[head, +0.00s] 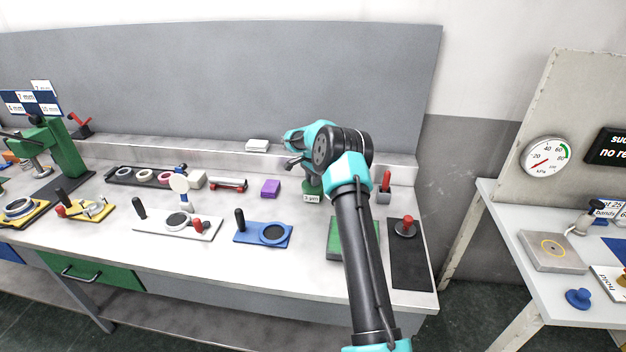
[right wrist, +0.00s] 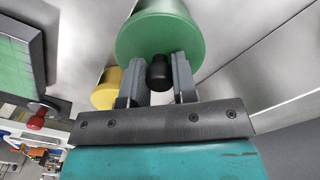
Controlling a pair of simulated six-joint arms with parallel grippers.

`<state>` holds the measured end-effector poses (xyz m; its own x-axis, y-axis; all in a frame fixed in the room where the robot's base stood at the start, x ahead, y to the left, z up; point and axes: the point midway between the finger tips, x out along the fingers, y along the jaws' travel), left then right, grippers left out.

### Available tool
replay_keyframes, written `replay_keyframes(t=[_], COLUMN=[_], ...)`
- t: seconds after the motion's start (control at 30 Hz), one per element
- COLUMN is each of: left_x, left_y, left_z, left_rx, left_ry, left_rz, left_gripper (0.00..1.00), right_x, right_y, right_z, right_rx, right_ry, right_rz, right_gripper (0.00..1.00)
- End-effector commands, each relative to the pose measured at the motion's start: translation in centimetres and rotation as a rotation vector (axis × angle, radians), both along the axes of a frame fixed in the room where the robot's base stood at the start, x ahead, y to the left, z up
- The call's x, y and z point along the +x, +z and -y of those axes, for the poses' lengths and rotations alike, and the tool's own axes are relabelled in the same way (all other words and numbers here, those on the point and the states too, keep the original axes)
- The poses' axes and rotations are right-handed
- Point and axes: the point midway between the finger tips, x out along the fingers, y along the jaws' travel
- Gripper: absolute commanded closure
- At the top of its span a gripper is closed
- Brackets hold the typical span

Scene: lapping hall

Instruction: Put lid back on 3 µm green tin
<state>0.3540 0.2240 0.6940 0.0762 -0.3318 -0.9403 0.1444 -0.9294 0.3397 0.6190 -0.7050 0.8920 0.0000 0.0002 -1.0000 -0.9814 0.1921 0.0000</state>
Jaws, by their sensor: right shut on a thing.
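The green tin with the "3 µm" label (head: 311,198) stands at the back right of the bench, partly hidden by my right arm. In the right wrist view a round green lid (right wrist: 140,42) with a black knob (right wrist: 159,74) faces the camera. My right gripper (right wrist: 158,70) is shut on the knob, one finger on each side. It also shows in the head view (head: 293,163), just above and left of the tin. Green tin body shows beyond the lid in the wrist view; I cannot tell whether the lid touches the rim. My left gripper is out of view.
A yellow tin (right wrist: 106,90) is beside the lid in the wrist view. The grey back panel (head: 220,85) stands behind the bench.

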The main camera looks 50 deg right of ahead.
Motion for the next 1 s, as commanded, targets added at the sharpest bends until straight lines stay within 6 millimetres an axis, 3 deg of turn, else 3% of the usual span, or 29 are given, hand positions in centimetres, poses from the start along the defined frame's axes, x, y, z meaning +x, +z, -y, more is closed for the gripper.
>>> replay_keyframes(t=[0.23, 0.27, 0.3, 0.53, 0.7, 1.0], left_x=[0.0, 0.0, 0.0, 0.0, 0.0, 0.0], left_y=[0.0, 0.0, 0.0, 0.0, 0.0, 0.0], left_z=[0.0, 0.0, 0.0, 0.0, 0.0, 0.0], left_rx=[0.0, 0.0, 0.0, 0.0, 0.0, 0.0], left_ry=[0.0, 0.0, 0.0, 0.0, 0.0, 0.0], left_rz=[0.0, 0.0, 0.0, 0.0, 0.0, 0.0], left_gripper=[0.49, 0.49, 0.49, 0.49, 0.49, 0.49], right_x=[0.0, 0.0, 0.0, 0.0, 0.0, 0.0], right_y=[0.0, 0.0, 0.0, 0.0, 0.0, 0.0], right_z=[0.0, 0.0, 0.0, 0.0, 0.0, 0.0], right_rx=[0.0, 0.0, 0.0, 0.0, 0.0, 0.0], right_ry=[0.0, 0.0, 0.0, 0.0, 0.0, 0.0], right_rz=[0.0, 0.0, 0.0, 0.0, 0.0, 0.0], right_gripper=[0.97, 0.71, 0.67, 0.45, 0.44, 0.19])
